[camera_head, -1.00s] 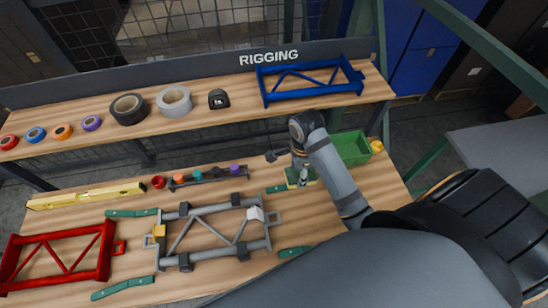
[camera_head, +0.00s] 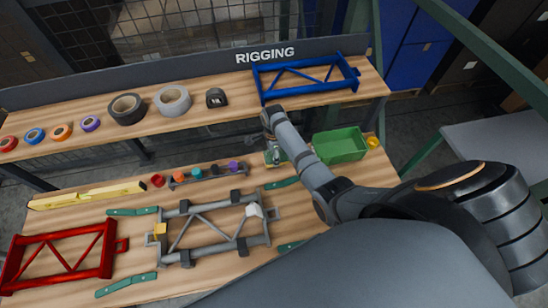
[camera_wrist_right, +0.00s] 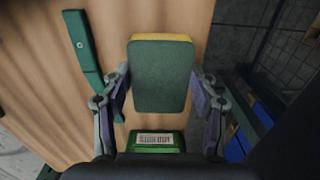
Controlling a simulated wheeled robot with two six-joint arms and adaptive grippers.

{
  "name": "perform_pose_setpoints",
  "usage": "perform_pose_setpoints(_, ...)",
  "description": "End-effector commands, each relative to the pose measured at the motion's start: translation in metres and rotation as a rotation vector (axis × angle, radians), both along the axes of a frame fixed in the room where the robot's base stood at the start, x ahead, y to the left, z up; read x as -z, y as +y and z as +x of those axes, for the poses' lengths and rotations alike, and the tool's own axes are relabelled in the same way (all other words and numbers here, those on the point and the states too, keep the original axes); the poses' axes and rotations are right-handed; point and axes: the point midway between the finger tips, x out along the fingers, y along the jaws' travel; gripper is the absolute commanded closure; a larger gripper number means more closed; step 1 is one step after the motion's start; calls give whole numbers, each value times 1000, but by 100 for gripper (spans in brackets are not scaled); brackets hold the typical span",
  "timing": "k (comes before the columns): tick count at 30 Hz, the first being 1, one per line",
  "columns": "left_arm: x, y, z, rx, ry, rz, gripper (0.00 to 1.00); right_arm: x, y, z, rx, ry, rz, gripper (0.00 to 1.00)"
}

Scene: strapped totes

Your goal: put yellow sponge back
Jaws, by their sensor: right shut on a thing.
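The sponge (camera_wrist_right: 161,76) has a dark green broad face and a yellow layer along its top edge in the right wrist view. My right gripper (camera_wrist_right: 160,92) is shut on it, with one finger on each side. In the head view my right gripper (camera_head: 279,158) is above the back of the lower wooden bench, left of the green bin (camera_head: 341,147), and largely covers the sponge. I cannot tell how high it is held. My left gripper is not in view.
A small rack (camera_head: 208,174) with coloured pieces lies just left of my right gripper. A grey frame (camera_head: 207,229) and green straps (camera_head: 281,183) lie nearer. A yellow roll (camera_head: 372,142) is beside the bin. The upper shelf (camera_head: 230,103) bears tapes and a blue frame.

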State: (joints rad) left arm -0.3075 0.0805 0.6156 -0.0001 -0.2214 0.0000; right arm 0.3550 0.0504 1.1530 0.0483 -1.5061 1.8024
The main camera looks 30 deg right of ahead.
Motion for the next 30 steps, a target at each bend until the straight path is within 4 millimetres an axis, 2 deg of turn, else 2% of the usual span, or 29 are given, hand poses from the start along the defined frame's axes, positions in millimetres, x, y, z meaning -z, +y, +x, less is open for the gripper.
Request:
perform_pose_setpoints(1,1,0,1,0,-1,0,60,11,0,-3,0,7,0,75)
perform_pose_setpoints(4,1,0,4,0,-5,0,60,20,0,-3,0,5,0,75)
perform_pose_setpoints(15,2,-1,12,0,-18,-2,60,26,0,-3,0,3,-1,75)
perform_pose_setpoints(16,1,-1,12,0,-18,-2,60,25,0,-2,0,3,0,36)
perform_pose_setpoints(20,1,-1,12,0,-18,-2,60,24,0,-3,0,3,-1,19)
perform_pose_setpoints(30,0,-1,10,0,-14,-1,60,22,0,-3,0,3,-1,18)
